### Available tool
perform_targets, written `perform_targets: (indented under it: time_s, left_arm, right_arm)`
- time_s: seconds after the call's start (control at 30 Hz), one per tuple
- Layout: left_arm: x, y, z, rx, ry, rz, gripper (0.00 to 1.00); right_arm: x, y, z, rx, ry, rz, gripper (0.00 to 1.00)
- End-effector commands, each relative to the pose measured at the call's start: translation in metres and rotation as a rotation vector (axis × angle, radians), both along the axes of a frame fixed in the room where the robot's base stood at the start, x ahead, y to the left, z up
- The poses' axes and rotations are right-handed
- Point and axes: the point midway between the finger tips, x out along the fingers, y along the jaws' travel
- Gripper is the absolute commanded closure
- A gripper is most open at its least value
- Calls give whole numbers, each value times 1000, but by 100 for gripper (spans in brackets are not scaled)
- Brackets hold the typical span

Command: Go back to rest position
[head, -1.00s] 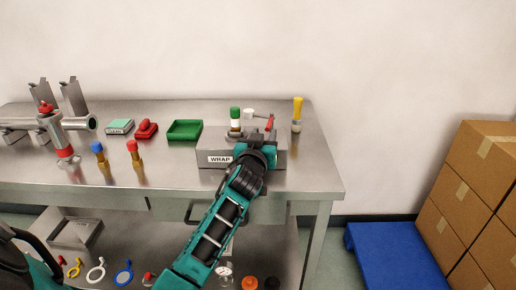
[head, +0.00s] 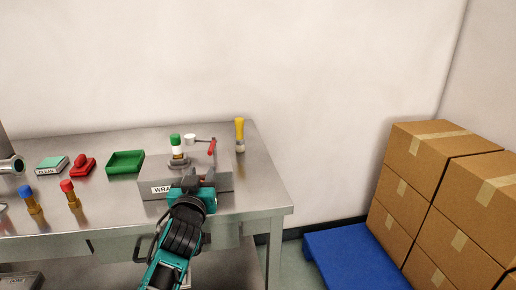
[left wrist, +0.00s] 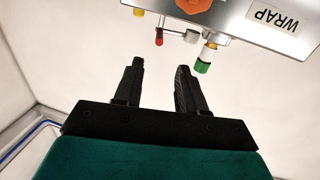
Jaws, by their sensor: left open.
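My left gripper (head: 200,178) is open and empty in front of the grey box labelled WRAP (head: 153,190), partly covering its front. In the left wrist view, its two fingers (left wrist: 160,66) stand apart with nothing between them. A white piece with a green cap (head: 176,142) stands on the box top. It also shows in the left wrist view (left wrist: 203,66), beyond the fingers. My right gripper is not in view.
The metal table (head: 265,185) also holds a yellow-topped piece (head: 240,132), a green tray (head: 126,162), a red stamp-like item (head: 83,164), and red (head: 68,186) and blue-topped (head: 26,192) pieces. Cardboard boxes (head: 440,190) and a blue platform (head: 350,255) are at the right.

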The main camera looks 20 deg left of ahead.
Motion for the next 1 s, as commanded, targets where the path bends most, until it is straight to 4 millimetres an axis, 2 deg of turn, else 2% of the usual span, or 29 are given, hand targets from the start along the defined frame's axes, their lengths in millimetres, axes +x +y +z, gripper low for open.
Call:
perform_targets:
  time_s: [0.13, 0.17, 0.27, 0.37, 0.4, 0.5, 0.6, 0.7, 0.8, 0.9, 1.0]
  left_arm:
    - [-2, -3, -8, 5, 17, -12, 60]
    - [-5, -6, -14, 8, 32, -22, 60]
    - [-20, -23, -52, 25, 114, -83, 60]
    - [-51, -50, -107, 44, 237, -182, 60]
    - [-67, -62, -130, 48, 287, -226, 60]
    - [-112, -91, -179, 52, 404, -334, 60]
    - [-157, -115, -216, 43, 498, -423, 60]
    - [-194, -133, -240, 32, 563, -490, 60]
    - [-217, -144, -252, 22, 601, -529, 60]
    - [-227, -149, -257, 17, 616, -546, 60]
    - [-228, -149, -258, 17, 618, -549, 60]
  right_arm:
    - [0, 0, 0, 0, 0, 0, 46]
    - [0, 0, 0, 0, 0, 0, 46]
    - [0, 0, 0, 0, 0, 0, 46]
    - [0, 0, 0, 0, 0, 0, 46]
    - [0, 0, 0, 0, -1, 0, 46]
    - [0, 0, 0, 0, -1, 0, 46]
    - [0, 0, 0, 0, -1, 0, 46]
    - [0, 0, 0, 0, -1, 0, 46]
    - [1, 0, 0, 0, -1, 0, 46]
    - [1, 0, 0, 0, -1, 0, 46]
    - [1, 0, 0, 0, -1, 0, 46]
